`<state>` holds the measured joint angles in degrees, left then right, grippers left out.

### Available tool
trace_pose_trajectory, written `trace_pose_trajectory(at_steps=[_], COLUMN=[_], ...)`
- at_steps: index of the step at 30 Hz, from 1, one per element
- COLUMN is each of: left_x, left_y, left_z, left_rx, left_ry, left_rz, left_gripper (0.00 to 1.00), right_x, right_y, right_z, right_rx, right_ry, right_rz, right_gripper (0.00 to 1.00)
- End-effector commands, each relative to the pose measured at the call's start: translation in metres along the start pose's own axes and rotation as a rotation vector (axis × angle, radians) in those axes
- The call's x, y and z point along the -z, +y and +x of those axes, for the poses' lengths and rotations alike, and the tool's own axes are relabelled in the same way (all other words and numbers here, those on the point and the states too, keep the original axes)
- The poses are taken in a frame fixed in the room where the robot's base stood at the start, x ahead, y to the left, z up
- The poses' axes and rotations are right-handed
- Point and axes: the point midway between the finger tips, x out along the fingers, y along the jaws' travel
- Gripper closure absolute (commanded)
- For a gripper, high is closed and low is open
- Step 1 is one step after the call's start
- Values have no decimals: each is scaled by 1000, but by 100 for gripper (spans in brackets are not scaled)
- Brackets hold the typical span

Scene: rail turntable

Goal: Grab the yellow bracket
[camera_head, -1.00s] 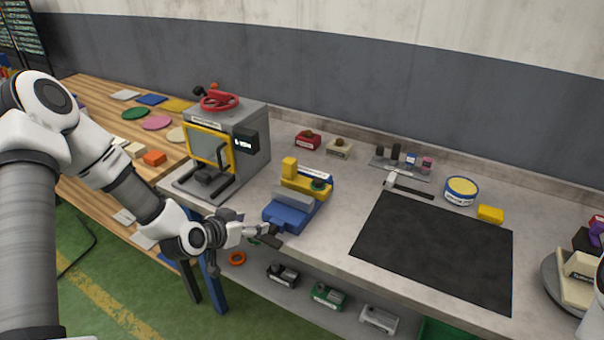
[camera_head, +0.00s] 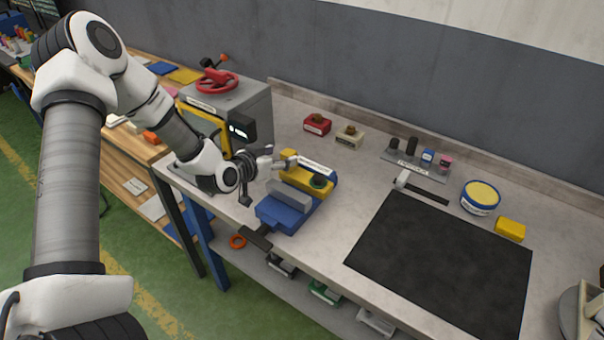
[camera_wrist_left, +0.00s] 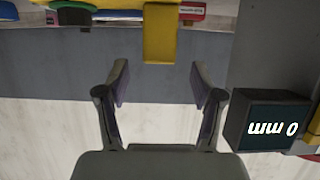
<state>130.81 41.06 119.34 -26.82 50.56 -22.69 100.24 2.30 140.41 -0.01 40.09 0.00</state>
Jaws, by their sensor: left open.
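The yellow bracket (camera_head: 300,177) is at the blue vise (camera_head: 285,212) on the bench, with a raised block at its left end. A dark green round part sits at its right. My left gripper (camera_head: 271,160) is open and empty, just left of the raised block. In the left wrist view, the block hangs in from the top edge as a yellow piece (camera_wrist_left: 160,32), beyond the tips of my open fingers (camera_wrist_left: 158,80) and lined up with the gap between them. No contact shows. My right gripper is not in view.
A grey press with a red handwheel (camera_head: 217,82) stands close behind my left wrist. Its black display (camera_wrist_left: 270,126) shows at right in the left wrist view. A black mat (camera_head: 445,265), a round tin (camera_head: 480,197) and a yellow block (camera_head: 510,229) lie to the right.

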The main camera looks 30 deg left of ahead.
Motion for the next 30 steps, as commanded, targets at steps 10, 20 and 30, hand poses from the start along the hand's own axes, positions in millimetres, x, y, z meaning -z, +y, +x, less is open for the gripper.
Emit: trace_pose_trajectory(at_steps=[10,20,30], left_x=[0,0,8], left_y=[1,1,2], left_z=[40,39,38], left_rx=[0,0,0], left_ry=[-1,0,3], left_rz=[0,0,2], left_gripper=[33,100,100], right_x=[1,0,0], right_y=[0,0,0], right_z=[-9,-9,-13], right_rx=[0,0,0], right_ry=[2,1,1], right_rz=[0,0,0], right_gripper=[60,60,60])
